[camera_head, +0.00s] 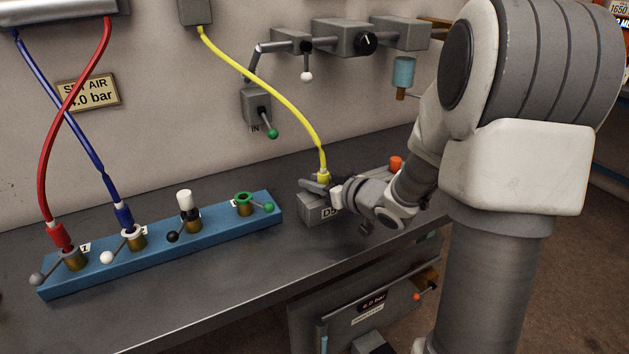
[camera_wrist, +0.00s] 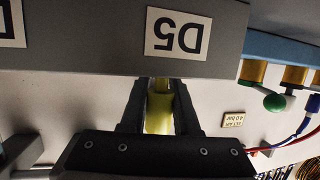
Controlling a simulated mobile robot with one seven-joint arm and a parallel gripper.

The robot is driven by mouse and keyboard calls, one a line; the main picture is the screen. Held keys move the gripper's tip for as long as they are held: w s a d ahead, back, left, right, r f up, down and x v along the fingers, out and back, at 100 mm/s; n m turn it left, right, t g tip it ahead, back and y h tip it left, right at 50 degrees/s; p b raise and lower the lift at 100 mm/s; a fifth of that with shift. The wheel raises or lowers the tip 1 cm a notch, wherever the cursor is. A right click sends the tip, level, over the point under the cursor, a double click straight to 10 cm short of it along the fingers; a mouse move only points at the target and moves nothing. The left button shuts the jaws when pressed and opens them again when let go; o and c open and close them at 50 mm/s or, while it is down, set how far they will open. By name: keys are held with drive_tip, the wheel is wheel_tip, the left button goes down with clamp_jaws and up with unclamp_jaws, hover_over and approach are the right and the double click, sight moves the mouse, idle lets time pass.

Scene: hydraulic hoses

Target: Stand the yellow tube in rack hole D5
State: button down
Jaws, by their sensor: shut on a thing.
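The yellow tube (camera_head: 272,92) runs from a grey box on the wall down to a yellow end fitting. My gripper (camera_head: 322,184) is shut on that end, right above the grey rack block (camera_head: 312,207) marked D5. In the wrist view, which is upside down, the yellow fitting (camera_wrist: 159,112) sits between the two dark fingers of my gripper (camera_wrist: 160,100). Its tip meets the edge of the D5 block (camera_wrist: 205,65). The hole itself is hidden, so I cannot tell how far the tip is in. The tube end looks roughly upright.
A blue manifold (camera_head: 165,250) with several valve ports stands to the left, with red (camera_head: 47,150) and blue (camera_head: 85,145) hoses plugged in. An orange-red cap (camera_head: 396,163) is behind my wrist. Wall valves (camera_head: 345,37) are above. The bench (camera_head: 190,305) in front is clear.

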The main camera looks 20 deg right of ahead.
drive_tip(key=shift+f+b, duration=0.4)
drive_tip(key=shift+f, duration=0.15)
drive_tip(key=c, duration=0.6)
unclamp_jaws()
drive_tip(key=shift+c, duration=0.2)
drive_tip(key=shift+o, duration=0.3)
drive_tip(key=shift+s+a+f, duration=0.1)
drive_tip(key=shift+a+f, duration=0.05)
drive_tip(key=p+v, duration=0.3)
drive_tip(key=v, duration=1.4)
drive_tip(key=shift+d+r, duration=0.2)
drive_tip(key=shift+r, duration=0.15)
drive_tip(key=shift+s, duration=0.1)
